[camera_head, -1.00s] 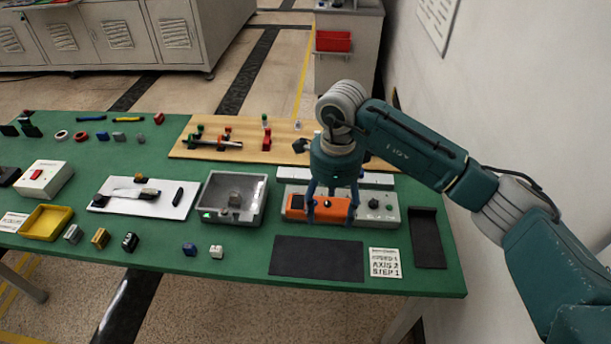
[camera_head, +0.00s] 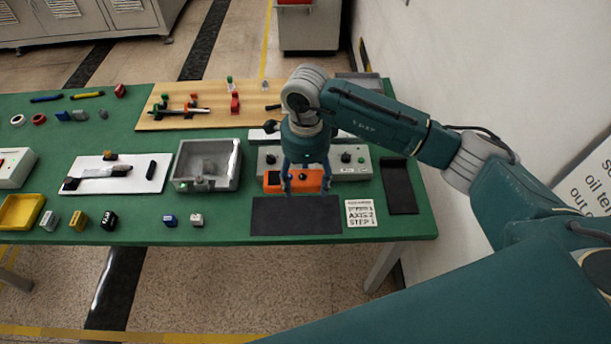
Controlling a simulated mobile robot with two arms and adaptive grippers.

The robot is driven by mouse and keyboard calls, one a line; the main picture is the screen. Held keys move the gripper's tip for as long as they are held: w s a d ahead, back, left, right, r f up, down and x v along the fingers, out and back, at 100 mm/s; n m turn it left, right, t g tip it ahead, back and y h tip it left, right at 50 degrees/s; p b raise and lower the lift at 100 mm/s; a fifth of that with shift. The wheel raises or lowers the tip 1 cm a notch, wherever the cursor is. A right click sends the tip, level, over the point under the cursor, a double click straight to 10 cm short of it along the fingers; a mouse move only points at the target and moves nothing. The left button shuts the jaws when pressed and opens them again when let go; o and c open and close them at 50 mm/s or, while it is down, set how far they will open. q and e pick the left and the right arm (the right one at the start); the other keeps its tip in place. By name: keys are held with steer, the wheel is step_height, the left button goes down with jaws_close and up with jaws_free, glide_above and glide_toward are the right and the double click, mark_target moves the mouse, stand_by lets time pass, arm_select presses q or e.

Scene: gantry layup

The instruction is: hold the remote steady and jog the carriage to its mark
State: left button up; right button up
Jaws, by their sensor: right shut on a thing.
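The remote is an orange box (camera_head: 309,181) with a dark patch at its left end. It is at the front of a grey control box (camera_head: 331,172) with dark knobs, just behind a black mat (camera_head: 297,216). My right gripper (camera_head: 306,187) points down from above and is shut on the remote. I cannot tell whether the remote touches the table. The gripper hides part of the grey box. I cannot pick out the carriage or its mark for certain; a dark rod assembly (camera_head: 184,110) lies on the wooden board. My left gripper is not in view.
A white card reading AXIS and STEP 1 (camera_head: 360,213) and a black tray (camera_head: 399,187) lie right of the mat. A grey open bin (camera_head: 180,183), a white board (camera_head: 90,183) and a yellow tray (camera_head: 8,227) stand left. A wall rises at the right.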

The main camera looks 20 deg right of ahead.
mark_target(305, 218)
arm_select(q)
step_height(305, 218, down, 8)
steer(key=b, duration=0.8)
arm_select(e)
steer(key=shift+f, duration=7.5)
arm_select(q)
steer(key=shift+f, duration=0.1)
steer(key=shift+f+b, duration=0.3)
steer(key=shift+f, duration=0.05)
arm_select(e)
steer(key=shift+f, duration=0.25)
steer(key=shift+r, duration=0.2)
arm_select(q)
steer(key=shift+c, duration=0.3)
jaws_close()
